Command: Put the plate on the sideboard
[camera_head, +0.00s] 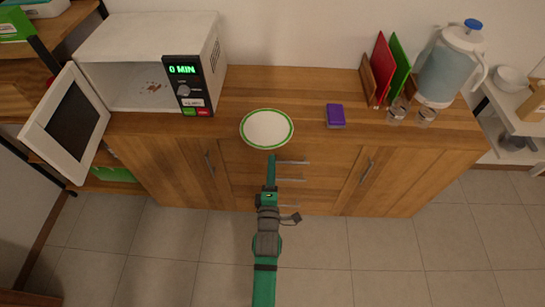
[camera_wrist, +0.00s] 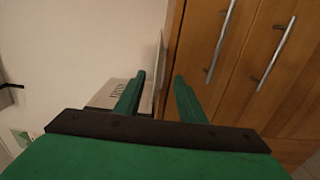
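The white plate with a green rim (camera_head: 267,128) lies at the front edge of the sideboard (camera_head: 300,87), its near rim reaching past that edge in the head view. My gripper (camera_head: 271,158) is at the plate's near side, pointing at the sideboard. In the wrist view my gripper (camera_wrist: 159,75) has its fingers apart. A thin pale strip (camera_wrist: 160,88), which looks like the plate edge-on, shows between them, with a gap on either side. I cannot tell whether the plate rests fully on the top.
A microwave (camera_head: 150,65) with its door open stands at the left. A purple box (camera_head: 335,115) is right of the plate. Two glasses (camera_head: 426,116), a pitcher (camera_head: 449,68) and upright red and green boards (camera_head: 381,68) stand at the right. The top behind the plate is clear.

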